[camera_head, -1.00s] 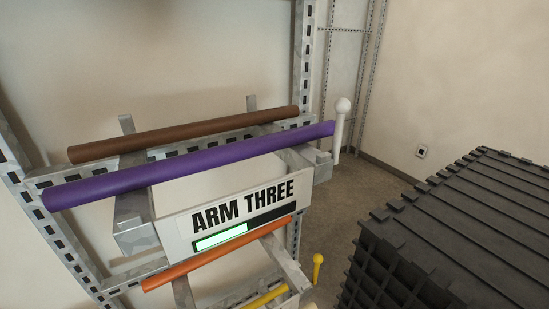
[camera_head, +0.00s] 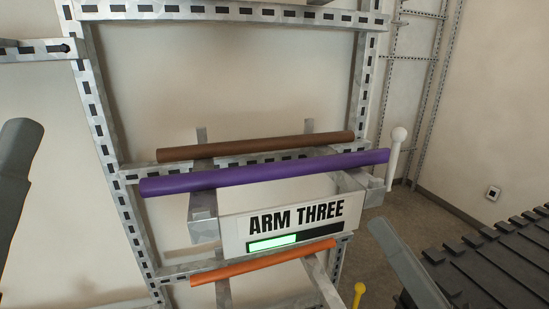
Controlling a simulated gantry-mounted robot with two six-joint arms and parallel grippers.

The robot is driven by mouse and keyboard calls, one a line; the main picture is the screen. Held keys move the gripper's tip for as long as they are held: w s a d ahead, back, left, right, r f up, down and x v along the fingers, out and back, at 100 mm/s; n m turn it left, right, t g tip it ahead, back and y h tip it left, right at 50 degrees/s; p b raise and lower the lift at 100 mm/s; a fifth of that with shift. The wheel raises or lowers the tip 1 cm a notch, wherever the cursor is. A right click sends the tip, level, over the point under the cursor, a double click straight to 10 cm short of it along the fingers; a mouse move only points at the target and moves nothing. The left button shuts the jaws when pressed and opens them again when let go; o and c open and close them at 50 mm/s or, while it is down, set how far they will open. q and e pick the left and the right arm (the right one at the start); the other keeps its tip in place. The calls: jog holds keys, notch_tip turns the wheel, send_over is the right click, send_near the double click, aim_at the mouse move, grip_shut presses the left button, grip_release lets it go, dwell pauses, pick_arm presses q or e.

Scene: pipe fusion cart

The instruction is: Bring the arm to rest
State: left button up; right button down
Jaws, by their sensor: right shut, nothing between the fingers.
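My right gripper (camera_head: 407,262) shows at the lower right as a grey, slanted, tapered shape. It is shut with nothing held, to the right of the rack and in front of the black ribbed block. A grey part of mine (camera_head: 15,190) stands at the left edge, partly cut off; I cannot tell its jaws. A white sign (camera_head: 295,226) reads "ARM THREE" and has a bar lit green over its left part. Above it a purple pipe (camera_head: 265,172) and a brown pipe (camera_head: 255,147) lie across the rack's arms.
An orange pipe (camera_head: 263,262) lies below the sign. A white ball-topped lever (camera_head: 395,155) stands at the purple pipe's right end. A yellow knob (camera_head: 359,289) is lower down. The black ribbed block (camera_head: 500,262) fills the lower right. The metal rack (camera_head: 103,120) stands before the wall.

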jog(key=s+d+r+t+h, duration=0.2)
jog(key=r+t+h, duration=0.15)
jog(key=r, duration=0.25)
jog(key=s+d+r+t+h, duration=0.3)
jog(key=r+h, duration=0.2)
jog(key=r, duration=0.1)
notch_tip(320, 180, up, 20)
jog(key=n+p, duration=0.1)
jog(key=p, duration=2)
jog(key=shift+w+d+h, duration=0.25)
jog(key=shift+h, duration=0.1)
jog(key=shift+r, duration=0.1)
